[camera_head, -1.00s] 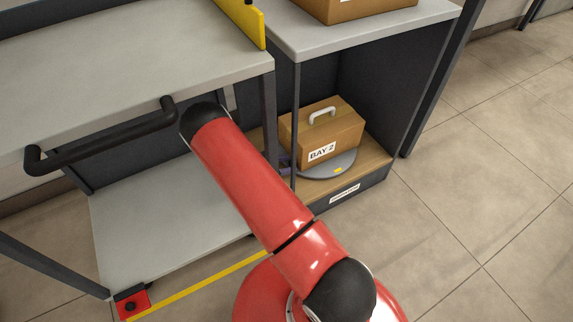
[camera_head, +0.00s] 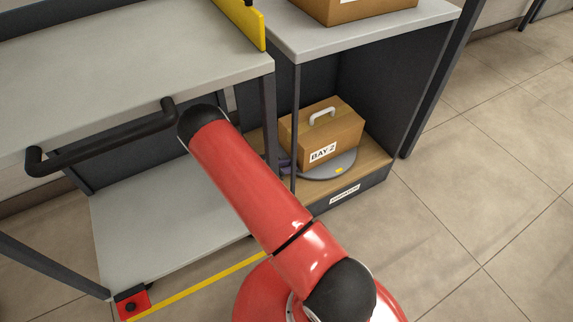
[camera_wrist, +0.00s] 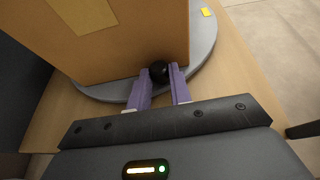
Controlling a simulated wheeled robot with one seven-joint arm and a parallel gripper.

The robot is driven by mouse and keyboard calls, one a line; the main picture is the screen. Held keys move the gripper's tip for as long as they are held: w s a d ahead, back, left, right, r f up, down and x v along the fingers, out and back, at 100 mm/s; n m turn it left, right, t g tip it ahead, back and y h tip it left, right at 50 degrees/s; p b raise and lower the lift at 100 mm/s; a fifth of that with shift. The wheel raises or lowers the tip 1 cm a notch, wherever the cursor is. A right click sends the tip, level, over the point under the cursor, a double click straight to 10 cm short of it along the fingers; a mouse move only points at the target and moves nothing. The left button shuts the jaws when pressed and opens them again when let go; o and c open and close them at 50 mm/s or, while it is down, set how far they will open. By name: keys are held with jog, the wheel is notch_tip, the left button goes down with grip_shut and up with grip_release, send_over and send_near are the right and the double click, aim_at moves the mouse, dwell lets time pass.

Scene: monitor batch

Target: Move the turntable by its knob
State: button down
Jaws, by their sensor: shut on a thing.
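The grey round turntable (camera_head: 340,165) sits on the wooden lower shelf of the open cabinet and carries a brown box labelled BAY 2 (camera_head: 345,135) with a white handle. In the wrist view the turntable's rim (camera_wrist: 205,35) curves around the box (camera_wrist: 120,35). The black round knob (camera_wrist: 159,71) stands at the turntable's near edge, close to the box's side. My gripper (camera_wrist: 160,80) has its two purple fingers on either side of the knob and is shut on it. In the head view the fingers are mostly hidden behind the cabinet post.
A dark cabinet post (camera_head: 296,130) stands just left of the box. The grey bench with a black bar handle (camera_head: 100,145) is to the left. Another box (camera_head: 365,8) sits on the cabinet top. The tiled floor (camera_head: 480,190) at the right is clear.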

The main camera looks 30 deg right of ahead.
jog(key=shift+s+d+n+t, duration=0.35)
jog(key=shift+s+n+t, duration=0.25)
jog(key=shift+s, duration=0.15)
jog(key=c, duration=1.3)
grip_release()
jog(key=shift+o, duration=0.2)
jog(key=shift+a, duration=0.1)
